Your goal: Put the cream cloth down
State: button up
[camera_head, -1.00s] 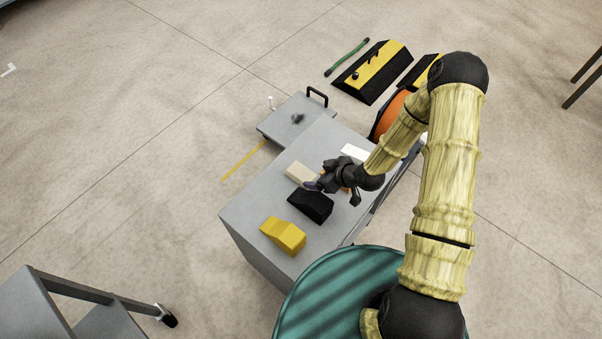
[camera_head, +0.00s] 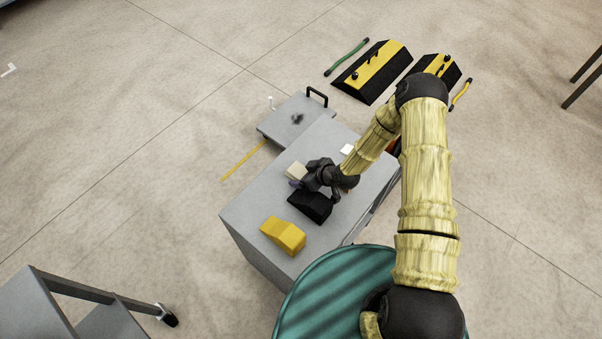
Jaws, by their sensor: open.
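A cream block-like thing (camera_head: 295,171), which may be the folded cream cloth, lies on the grey cabinet top (camera_head: 250,206), partly hidden by my gripper. My gripper (camera_head: 297,187) is open, low over the cabinet top, at the near right side of the cream thing. Whether it touches the cream thing cannot be told.
A black block (camera_head: 311,206) lies close in front of my gripper, and a yellow block (camera_head: 284,236) is nearer the front. A white item (camera_head: 346,150) is behind the gripper. A grey platform with a black handle (camera_head: 296,118) stands beyond the cabinet.

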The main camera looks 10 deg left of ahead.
jog(key=shift+w+a+f, duration=0.2)
jog(key=shift+f, duration=0.05)
jog(key=shift+s+a, duration=0.1)
jog(key=shift+s, duration=0.05)
jog(key=shift+c, duration=1.3)
jog(key=c, duration=0.9)
jog(key=shift+r, duration=0.15)
notch_tip(320, 180, up, 10)
jog(key=shift+f, duration=0.1)
